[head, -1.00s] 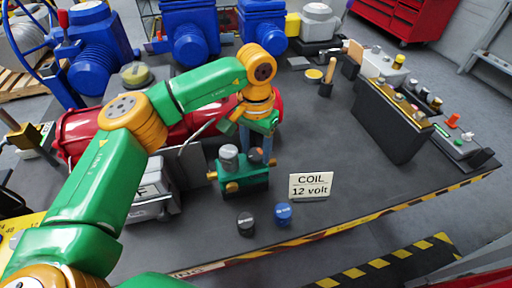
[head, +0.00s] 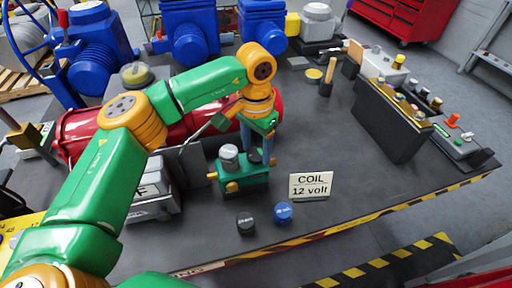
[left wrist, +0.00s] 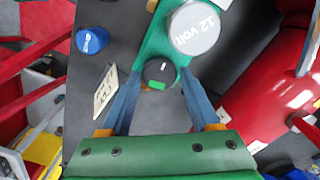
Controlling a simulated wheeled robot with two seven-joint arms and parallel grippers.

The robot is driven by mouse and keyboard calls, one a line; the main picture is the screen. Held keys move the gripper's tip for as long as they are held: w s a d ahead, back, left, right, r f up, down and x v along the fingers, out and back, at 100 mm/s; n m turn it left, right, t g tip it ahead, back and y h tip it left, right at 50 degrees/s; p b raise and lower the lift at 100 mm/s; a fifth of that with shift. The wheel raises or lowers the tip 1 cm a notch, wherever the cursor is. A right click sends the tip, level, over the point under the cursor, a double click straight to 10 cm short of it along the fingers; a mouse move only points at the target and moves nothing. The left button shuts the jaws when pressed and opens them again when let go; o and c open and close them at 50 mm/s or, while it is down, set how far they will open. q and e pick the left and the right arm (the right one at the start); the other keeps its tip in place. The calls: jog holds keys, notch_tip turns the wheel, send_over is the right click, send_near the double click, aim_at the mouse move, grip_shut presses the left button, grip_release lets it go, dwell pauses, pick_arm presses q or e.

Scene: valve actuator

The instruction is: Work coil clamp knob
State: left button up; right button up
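The green valve block (head: 244,180) stands on the dark bench and carries a grey coil (head: 229,155) marked "12 volt", which also shows in the left wrist view (left wrist: 194,28). Beside the coil is a dark round knob (left wrist: 158,73) with a green mark. My left gripper (head: 258,150) points down over the knob. In the left wrist view its two blue fingers (left wrist: 161,80) are apart, one on each side of the knob. I cannot tell whether they touch it. My right gripper is not in view.
A sign reading "COIL 12 volt" (head: 311,186) stands right of the block. A black coil (head: 246,224) and a blue coil (head: 283,212) stand in front. A red cylinder (head: 82,137) lies behind. A black panel (head: 390,120) stands at the right, with free bench between.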

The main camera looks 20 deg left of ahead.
aim_at(256, 153)
pick_arm(q)
jog(key=shift+o, duration=1.1)
jog(key=shift+r, duration=0.3)
notch_tip(256, 153, up, 6)
jog(key=shift+r+b, duration=0.1)
jog(key=shift+b, duration=0.35)
jog(key=shift+r, duration=0.1)
